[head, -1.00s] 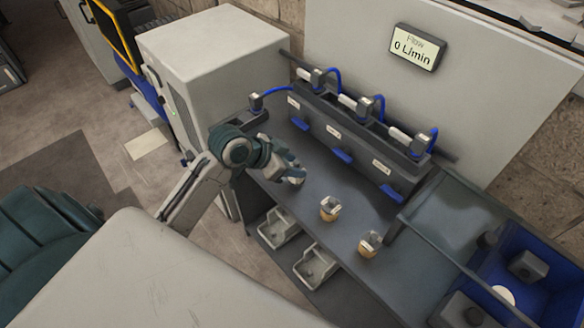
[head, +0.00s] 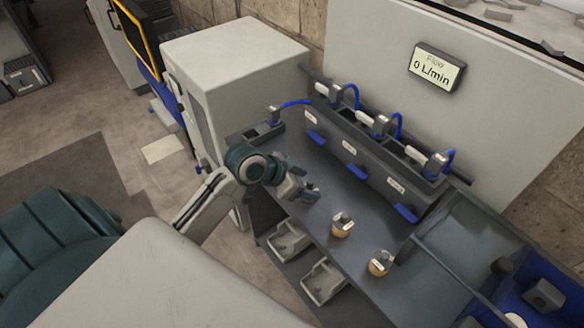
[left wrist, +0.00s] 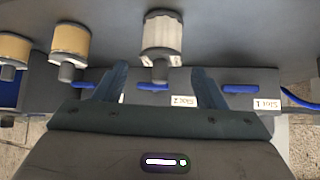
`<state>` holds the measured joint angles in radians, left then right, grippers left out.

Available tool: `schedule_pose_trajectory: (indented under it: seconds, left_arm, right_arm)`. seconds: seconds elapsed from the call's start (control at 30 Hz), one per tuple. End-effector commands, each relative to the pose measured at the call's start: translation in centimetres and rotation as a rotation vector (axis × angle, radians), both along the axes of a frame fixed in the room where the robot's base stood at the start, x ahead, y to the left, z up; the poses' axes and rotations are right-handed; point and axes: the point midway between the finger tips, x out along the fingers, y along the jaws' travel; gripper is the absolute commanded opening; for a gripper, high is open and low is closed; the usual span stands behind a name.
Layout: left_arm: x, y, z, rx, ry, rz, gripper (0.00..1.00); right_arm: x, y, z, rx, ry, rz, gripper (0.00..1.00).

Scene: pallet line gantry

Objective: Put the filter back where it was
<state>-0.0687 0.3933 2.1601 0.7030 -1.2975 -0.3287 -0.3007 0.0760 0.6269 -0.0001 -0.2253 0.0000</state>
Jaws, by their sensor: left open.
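My left gripper (head: 308,192) is open above the dark bench, left of two tan filters. In the left wrist view its two fingers (left wrist: 158,85) stand apart, with a white ribbed filter (left wrist: 162,32) between and beyond them, its grey knob toward me. I cannot tell whether the fingers touch it. In the head view the gripper hides this filter. The tan filters (head: 342,226) and (head: 380,264) stand on the bench with grey tops; they also show in the left wrist view (left wrist: 70,40) and (left wrist: 12,50). The slotted housing (head: 360,150) with blue handles is behind. My right gripper is not visible.
A flow display (head: 437,68) reads 0 L/min. A light grey cabinet (head: 235,70) stands left of the bench. Two grey bins (head: 323,283) sit low at the front. A blue crate (head: 540,275) is at the right. Bench space right of the filters is clear.

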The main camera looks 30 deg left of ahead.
Motion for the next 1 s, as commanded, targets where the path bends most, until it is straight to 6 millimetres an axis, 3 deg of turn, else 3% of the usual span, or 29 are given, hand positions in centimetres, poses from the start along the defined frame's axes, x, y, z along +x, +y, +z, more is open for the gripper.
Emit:
schedule_pose_trajectory:
  seconds: [0.6, 1.0]
  left_arm:
    - [-4.3, 3.1, 5.1, 0.007, -0.001, -0.001, 0.64]
    - [-6.2, 4.4, 7.5, 0.008, 0.000, -0.001, 0.64]
  right_arm:
    - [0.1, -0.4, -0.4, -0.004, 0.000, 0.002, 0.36]
    - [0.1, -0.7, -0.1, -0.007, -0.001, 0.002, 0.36]
